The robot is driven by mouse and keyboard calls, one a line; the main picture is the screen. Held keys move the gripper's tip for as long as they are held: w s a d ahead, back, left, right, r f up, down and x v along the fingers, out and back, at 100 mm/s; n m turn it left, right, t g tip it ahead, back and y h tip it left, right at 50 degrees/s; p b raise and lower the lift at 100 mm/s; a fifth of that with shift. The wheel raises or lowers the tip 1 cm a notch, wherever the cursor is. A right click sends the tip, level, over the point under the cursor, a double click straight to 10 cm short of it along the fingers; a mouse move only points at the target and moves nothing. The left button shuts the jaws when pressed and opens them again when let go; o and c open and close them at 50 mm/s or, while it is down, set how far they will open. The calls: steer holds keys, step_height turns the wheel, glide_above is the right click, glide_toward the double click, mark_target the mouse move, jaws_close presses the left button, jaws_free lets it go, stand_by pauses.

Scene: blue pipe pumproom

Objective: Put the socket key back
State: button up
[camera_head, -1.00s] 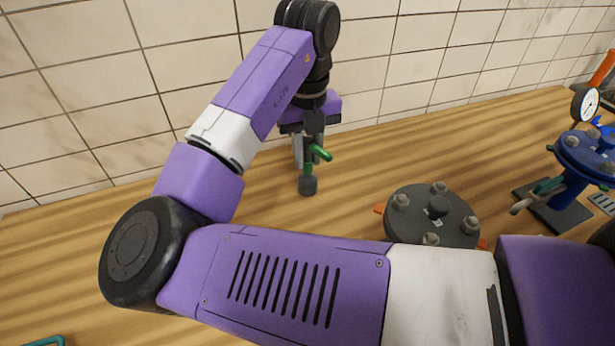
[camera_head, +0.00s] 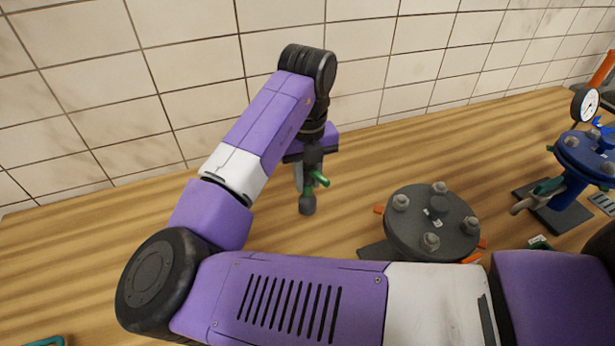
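The socket key has a green cross handle (camera_head: 319,179) and a dark grey socket end (camera_head: 307,204) that points down. My gripper (camera_head: 308,172) points down and is shut on the socket key near its handle. The key is upright, at the back middle of the wooden bench. I cannot tell whether its socket end touches the bench top. My arm links hide much of the front of the bench, and no holder for the key can be made out.
A dark round flange with several bolts (camera_head: 432,222) stands right of the key, with orange parts at its sides. A blue valve assembly (camera_head: 580,160) with a gauge (camera_head: 584,105) is at the far right. The tiled wall (camera_head: 200,80) is behind.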

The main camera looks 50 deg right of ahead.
steer(key=o, duration=0.4)
steer(key=shift+c, duration=0.2)
step_height(320, 180, up, 12)
steer(key=shift+r, duration=0.15)
steer(key=shift+s, duration=0.1)
stand_by(0.6)
